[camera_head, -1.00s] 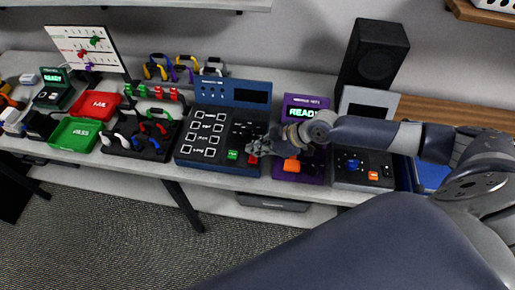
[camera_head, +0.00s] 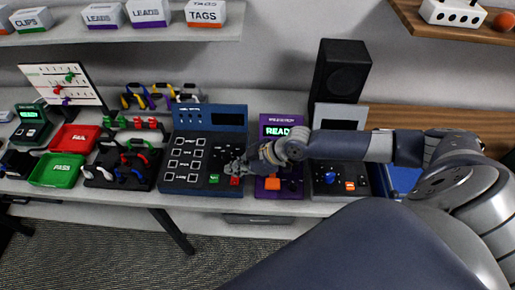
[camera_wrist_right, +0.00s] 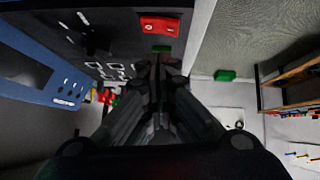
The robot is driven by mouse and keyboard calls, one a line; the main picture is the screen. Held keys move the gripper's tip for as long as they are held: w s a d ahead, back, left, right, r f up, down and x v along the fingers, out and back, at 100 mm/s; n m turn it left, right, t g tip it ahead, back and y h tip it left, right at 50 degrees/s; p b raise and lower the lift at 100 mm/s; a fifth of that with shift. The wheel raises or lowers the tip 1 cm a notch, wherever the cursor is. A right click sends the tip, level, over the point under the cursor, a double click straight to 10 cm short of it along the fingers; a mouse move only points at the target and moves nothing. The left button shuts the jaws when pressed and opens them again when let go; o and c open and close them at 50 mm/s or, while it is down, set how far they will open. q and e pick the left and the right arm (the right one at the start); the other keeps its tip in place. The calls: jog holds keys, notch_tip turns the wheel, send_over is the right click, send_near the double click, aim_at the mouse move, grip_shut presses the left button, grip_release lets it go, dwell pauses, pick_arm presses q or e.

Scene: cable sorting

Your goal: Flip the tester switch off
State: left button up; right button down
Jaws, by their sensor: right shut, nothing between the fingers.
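The blue cable tester (camera_head: 202,186) stands on the bench, with a dark display in its raised back panel and labelled white squares on its face. A green button (camera_head: 213,179) and a red switch (camera_head: 235,181) sit near its front right. In the right wrist view the red switch (camera_wrist_right: 160,25) and the green button (camera_wrist_right: 162,49) lie just beyond the fingertips. My right gripper (camera_head: 233,168) is shut and empty, low over the tester's right part; I cannot tell whether it touches. It also shows in the right wrist view (camera_wrist_right: 158,65). My left gripper is out of view.
A purple device (camera_head: 280,131) showing READY, with an orange button, stands right of the tester under my right wrist. A dark unit with a blue knob (camera_head: 330,178) is further right. Left are a cable tray (camera_head: 120,184), a green PASS tray (camera_head: 57,170) and a red FAIL tray (camera_head: 75,138).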

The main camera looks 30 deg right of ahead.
notch_tip(320, 180, up, 2)
jog(key=shift+r+p, duration=0.1)
jog(key=shift+p, duration=0.35)
pick_arm(q)
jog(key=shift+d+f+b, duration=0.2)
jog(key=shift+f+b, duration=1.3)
jog(key=shift+b, duration=1)
pick_arm(e)
jog(key=w+d+v, duration=0.1)
jog(key=v, duration=0.8)
jog(key=shift+d, duration=0.35)
jog(key=shift+f, duration=0.2)
